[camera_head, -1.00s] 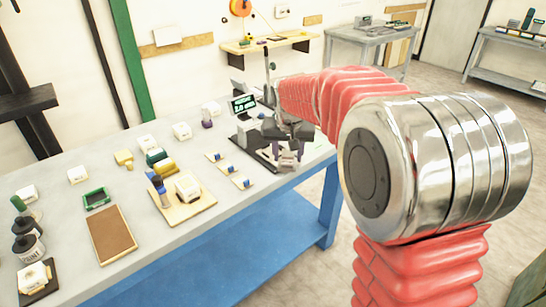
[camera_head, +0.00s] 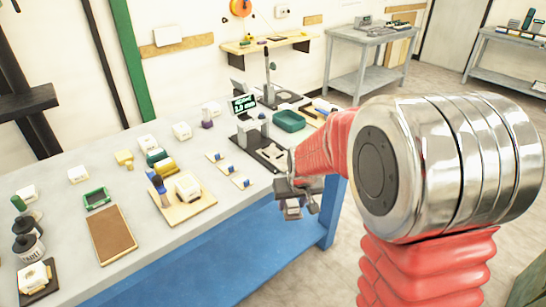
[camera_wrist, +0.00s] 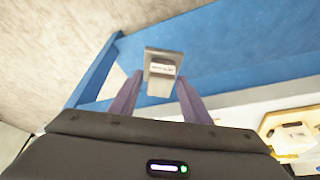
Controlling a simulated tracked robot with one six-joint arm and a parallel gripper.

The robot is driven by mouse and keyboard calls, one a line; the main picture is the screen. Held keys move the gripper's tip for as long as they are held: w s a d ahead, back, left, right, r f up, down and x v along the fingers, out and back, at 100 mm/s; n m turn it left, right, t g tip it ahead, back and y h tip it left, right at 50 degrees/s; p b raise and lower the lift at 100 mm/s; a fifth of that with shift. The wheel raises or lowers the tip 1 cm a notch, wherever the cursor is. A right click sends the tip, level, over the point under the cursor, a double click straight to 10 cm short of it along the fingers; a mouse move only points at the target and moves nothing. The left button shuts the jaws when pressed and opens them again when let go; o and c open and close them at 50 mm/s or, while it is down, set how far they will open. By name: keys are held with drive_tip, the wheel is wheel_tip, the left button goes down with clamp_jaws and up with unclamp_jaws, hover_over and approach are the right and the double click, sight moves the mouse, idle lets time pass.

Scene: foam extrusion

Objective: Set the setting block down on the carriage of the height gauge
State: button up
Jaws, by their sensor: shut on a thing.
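The setting block is a grey block with a small white label, held between the two purple fingers of my gripper in the wrist view (camera_wrist: 160,84). The block (camera_wrist: 165,58) projects past the fingertips. In the head view my gripper (camera_head: 298,194) hangs beyond the front edge of the bench, with the block (camera_head: 292,210) below it. The apparent height gauge (camera_head: 250,134) stands on a dark base at the bench's right part, behind and left of my gripper. A pale flat part (camera_head: 272,153), perhaps its carriage, lies toward the front of that base. The block is apart from it.
A small display (camera_head: 243,104) stands behind the gauge. A green tray (camera_head: 289,121) and a dark-based stand (camera_head: 270,76) are farther back. Small blue-and-cream pieces (camera_head: 229,169) lie left of the gauge. The bench (camera_head: 205,225) has a blue lower shelf.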

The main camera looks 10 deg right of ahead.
idle(0.4)
drive_tip(key=shift+w+r, duration=0.15)
drive_tip(key=shift+r, duration=0.05)
drive_tip(key=w+r+m, duration=0.1)
drive_tip(key=w+r, duration=0.2)
drive_tip(key=r, duration=0.5)
drive_tip(key=w+a+r+m+h, duration=0.1)
drive_tip(key=w+r, duration=0.3)
drive_tip(key=r, duration=0.4)
drive_tip(key=shift+w+a+m, duration=0.2)
drive_tip(key=shift+a+m, duration=0.1)
drive_tip(key=shift+m, duration=0.4)
drive_tip(key=shift+s, duration=0.15)
